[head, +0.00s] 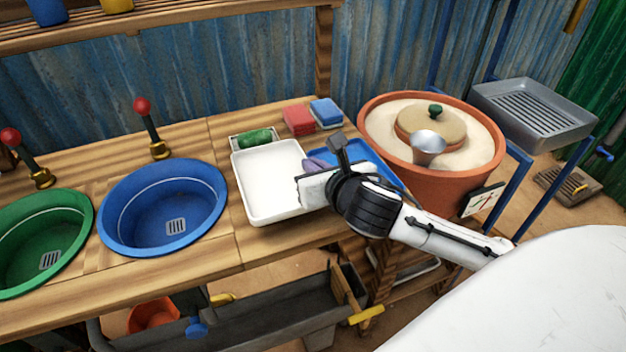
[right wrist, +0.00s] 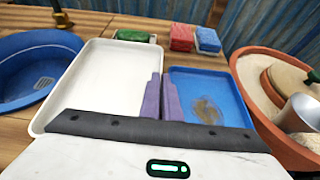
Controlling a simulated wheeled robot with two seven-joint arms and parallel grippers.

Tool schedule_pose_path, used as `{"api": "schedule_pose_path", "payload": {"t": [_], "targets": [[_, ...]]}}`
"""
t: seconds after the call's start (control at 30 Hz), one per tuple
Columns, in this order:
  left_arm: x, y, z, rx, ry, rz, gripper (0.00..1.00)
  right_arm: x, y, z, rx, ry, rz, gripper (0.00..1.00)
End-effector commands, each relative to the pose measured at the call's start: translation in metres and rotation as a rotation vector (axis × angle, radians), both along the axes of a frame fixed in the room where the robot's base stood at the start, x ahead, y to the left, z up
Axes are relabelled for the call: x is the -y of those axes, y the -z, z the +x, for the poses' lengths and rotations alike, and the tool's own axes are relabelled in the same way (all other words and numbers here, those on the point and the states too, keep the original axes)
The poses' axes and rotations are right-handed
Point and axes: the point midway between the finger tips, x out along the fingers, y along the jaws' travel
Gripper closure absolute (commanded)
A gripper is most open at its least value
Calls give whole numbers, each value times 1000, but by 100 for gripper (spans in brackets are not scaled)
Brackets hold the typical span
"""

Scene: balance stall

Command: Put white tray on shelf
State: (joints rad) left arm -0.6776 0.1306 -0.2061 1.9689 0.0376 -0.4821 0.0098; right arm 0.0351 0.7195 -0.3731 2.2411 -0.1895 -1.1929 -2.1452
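The white tray (head: 265,172) lies flat on the wooden counter, between the blue basin and a blue tray. It also shows in the right wrist view (right wrist: 100,82). My right gripper (head: 314,166) is at the tray's right edge. Its purple fingers (right wrist: 162,98) are close together with the tray's right rim between them, one finger inside and one outside. The gripper hides the tray's near right corner. A wooden shelf (head: 160,24) runs along the wall at upper left and holds a blue and a yellow cup. My left gripper is not in view.
A blue tray (head: 372,158) sits just right of the white tray. A green sponge dish (head: 254,138) and red (head: 298,119) and blue sponges (head: 326,112) lie behind. Blue (head: 163,207) and green basins (head: 40,240) with taps are left. A large clay pot (head: 440,185) stands right.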

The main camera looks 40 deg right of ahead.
Motion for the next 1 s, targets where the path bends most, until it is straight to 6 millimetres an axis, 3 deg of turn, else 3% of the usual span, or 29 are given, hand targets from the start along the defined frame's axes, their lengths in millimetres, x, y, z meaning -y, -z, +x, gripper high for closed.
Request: {"api": "schedule_pose_path", "payload": {"t": [0.2, 0.57, 0.67, 1.0], "targets": [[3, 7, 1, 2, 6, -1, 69, 0, 32, -1, -2, 0, 4, 100], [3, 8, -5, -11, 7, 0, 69, 0, 33, 0, 1, 0, 1, 100], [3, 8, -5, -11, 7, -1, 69, 0, 35, 0, -2, 0, 1, 89], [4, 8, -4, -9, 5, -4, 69, -1, 31, 0, -1, 0, 2, 89]]}}
